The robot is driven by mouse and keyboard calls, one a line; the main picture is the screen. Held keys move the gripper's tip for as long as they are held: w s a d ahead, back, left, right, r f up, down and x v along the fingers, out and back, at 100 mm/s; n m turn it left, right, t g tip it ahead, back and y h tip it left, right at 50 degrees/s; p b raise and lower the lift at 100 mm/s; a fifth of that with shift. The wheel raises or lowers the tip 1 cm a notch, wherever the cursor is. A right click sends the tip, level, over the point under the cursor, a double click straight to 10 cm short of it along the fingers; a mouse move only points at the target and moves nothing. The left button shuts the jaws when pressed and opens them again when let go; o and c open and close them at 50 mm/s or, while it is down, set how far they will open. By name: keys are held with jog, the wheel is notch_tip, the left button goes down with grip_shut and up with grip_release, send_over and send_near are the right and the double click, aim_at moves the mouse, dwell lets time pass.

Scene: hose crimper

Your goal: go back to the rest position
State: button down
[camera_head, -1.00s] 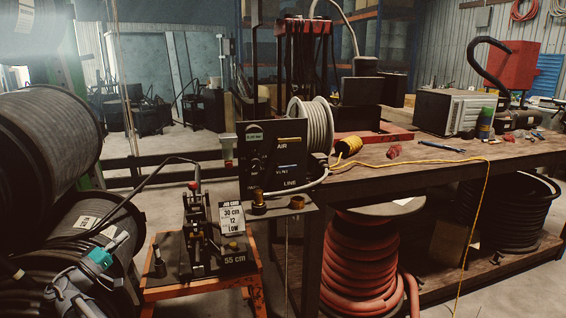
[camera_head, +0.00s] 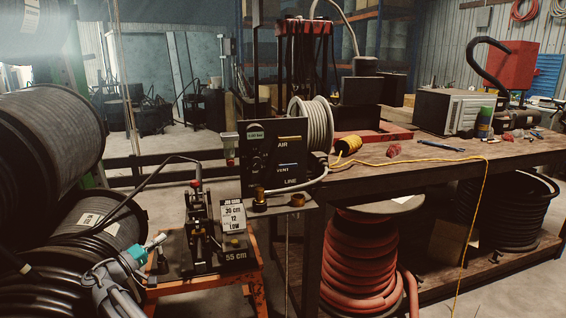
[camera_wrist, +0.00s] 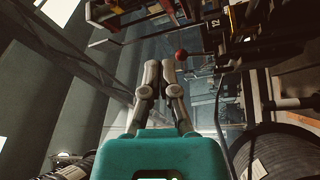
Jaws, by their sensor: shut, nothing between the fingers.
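My gripper (camera_head: 158,241) is at the lower left in the head view, with its teal body and pale arm coming from the bottom edge. It is beside the left edge of the orange cart, in front of the hose reels. In the wrist view the two fingers of my gripper (camera_wrist: 160,68) are together and hold nothing. A red ball knob (camera_wrist: 181,55) shows just beyond the fingertips; whether it is near them in depth I cannot tell.
The orange cart (camera_head: 264,286) carries a black hose crimper (camera_head: 200,235) and a job card (camera_head: 233,217). Black hose reels (camera_head: 45,135) stand at left. A control panel (camera_head: 255,155) and wooden workbench (camera_head: 400,175) are to the right. A red hose coil (camera_head: 360,265) sits below the bench.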

jog(key=d+f+m+g+y, duration=0.1)
jog(key=d+f+g, duration=0.25)
jog(key=d, duration=0.75)
jog(key=w+d+f+m+g, duration=0.1)
jog(key=d+f+g, duration=0.3)
jog(key=d, duration=0.7)
jog(key=d+f+m+g+y, duration=0.1)
jog(key=d+f+g, duration=0.2)
jog(key=d+f, duration=0.55)
jog(key=s+d+f+m+g+y, duration=0.25)
jog(key=s+d+y, duration=0.25)
jog(key=s+d, duration=0.5)
jog(key=s+d+f+m+g+y, duration=0.25)
jog(key=s+d+y, duration=0.35)
jog(key=d, duration=0.6)
notch_tip(320, 180, up, 23)
jog(key=s+h+p, duration=0.1)
jog(key=p, duration=2.2)
jog(key=shift+n+g+p, duration=0.35)
jog(key=shift+n+p, duration=0.05)
jog(key=shift+s, duration=0.2)
